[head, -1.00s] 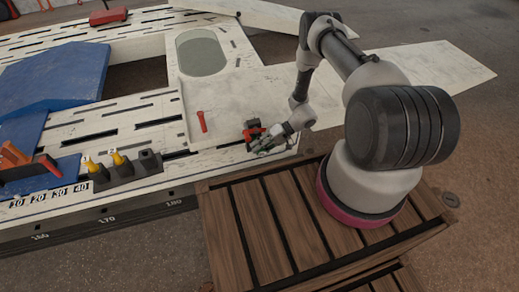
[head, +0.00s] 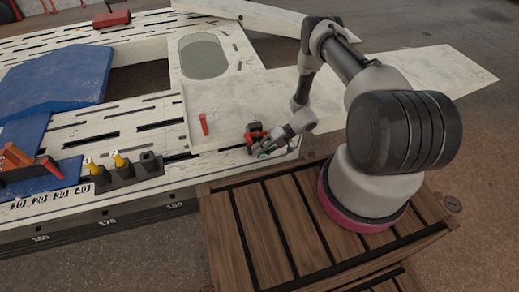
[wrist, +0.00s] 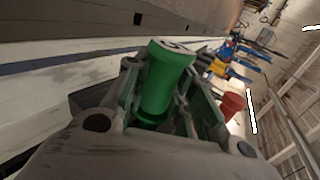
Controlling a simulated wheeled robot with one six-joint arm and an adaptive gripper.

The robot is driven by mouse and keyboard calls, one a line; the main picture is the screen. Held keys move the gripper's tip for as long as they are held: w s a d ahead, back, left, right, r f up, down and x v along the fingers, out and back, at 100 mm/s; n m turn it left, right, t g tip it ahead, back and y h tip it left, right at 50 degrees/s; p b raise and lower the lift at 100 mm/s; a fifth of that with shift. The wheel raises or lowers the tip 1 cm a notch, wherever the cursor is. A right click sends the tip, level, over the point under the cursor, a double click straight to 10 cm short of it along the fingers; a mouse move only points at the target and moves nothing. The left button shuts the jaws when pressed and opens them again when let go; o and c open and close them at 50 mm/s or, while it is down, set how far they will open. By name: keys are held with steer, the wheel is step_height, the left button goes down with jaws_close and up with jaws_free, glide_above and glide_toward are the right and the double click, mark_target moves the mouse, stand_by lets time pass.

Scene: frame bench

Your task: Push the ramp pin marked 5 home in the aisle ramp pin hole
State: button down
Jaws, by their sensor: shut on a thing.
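My gripper (head: 260,146) is low over the near right corner of the pale slotted bench (head: 150,128). In the wrist view, my gripper's fingers (wrist: 165,100) are shut around a green cylindrical pin (wrist: 167,75). The pin's end cap faces the camera; its mark is not readable. Its far end is hidden, so I cannot tell whether it touches or sits in a hole. In the head view the fingers hide most of the pin. The ramp pin hole is not distinguishable. A red part (head: 254,134) with a black block shows right beside my gripper.
A red pin (head: 204,124) stands on the ramp plate, left of my gripper. A dark holder (head: 128,172) carries two yellow pins, marked 1 and 2. Orange clamps (head: 18,158) and a blue panel (head: 60,80) lie further left. The pale plate behind my gripper is mostly clear.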

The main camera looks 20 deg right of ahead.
steer(key=shift+s, duration=2.65)
steer(key=shift+w, duration=3.2)
steer(key=c, duration=1.1)
jaws_free()
steer(key=v, duration=1.2)
steer(key=shift+c, duration=0.5)
